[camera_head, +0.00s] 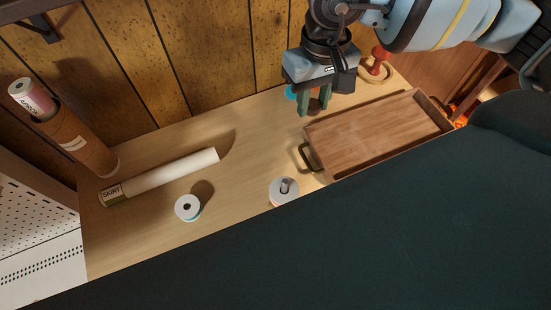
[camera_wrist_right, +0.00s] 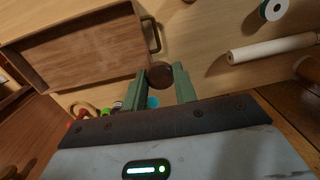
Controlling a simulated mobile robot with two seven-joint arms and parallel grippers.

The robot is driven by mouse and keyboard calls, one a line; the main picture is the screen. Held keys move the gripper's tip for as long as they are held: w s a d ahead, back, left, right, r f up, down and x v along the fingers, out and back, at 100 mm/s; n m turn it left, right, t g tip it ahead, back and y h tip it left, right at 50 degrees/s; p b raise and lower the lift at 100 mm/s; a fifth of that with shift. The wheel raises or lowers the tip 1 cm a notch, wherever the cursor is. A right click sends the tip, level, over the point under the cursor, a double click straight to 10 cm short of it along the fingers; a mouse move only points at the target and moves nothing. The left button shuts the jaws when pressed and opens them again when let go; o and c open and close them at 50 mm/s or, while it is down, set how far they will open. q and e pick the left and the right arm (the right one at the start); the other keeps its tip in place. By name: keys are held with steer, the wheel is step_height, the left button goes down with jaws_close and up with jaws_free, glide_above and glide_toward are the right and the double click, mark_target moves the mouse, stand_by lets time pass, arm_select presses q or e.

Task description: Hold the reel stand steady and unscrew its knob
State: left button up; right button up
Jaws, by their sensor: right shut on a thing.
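My right gripper (camera_head: 314,108) is above the back of the table, near the wooden tray. It is shut on a round dark brown knob (camera_wrist_right: 160,75), which shows between its green fingers in the right wrist view. A white disc with a short grey upright post, which looks like the reel stand (camera_head: 285,190), stands at the front of the table, left of the tray. It is well apart from the right gripper, and no knob shows on its post. My left gripper is not in view.
A wooden tray (camera_head: 375,132) with a dark handle lies at the right. A white reel (camera_head: 187,207) and a white paper roll (camera_head: 160,177) lie on the table (camera_head: 240,150). A cardboard tube (camera_head: 85,140) stands at the left. A red item (camera_head: 379,54) stands behind the tray.

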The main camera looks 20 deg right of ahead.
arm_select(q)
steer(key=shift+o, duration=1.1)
arm_select(e)
steer(key=shift+f, duration=0.1)
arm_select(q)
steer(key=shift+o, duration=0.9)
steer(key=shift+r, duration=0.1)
arm_select(e)
steer(key=shift+w+a+f, duration=0.1)
steer(key=shift+a+f, duration=0.1)
arm_select(q)
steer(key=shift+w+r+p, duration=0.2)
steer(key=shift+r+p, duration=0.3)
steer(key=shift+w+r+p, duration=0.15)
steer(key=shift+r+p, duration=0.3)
steer(key=shift+p, duration=0.05)
arm_select(e)
steer(key=a+f+m, duration=0.4)
steer(key=a+f, duration=0.3)
steer(key=f, duration=0.2)
steer(key=shift+w+a, duration=0.35)
steer(key=shift+a, duration=0.05)
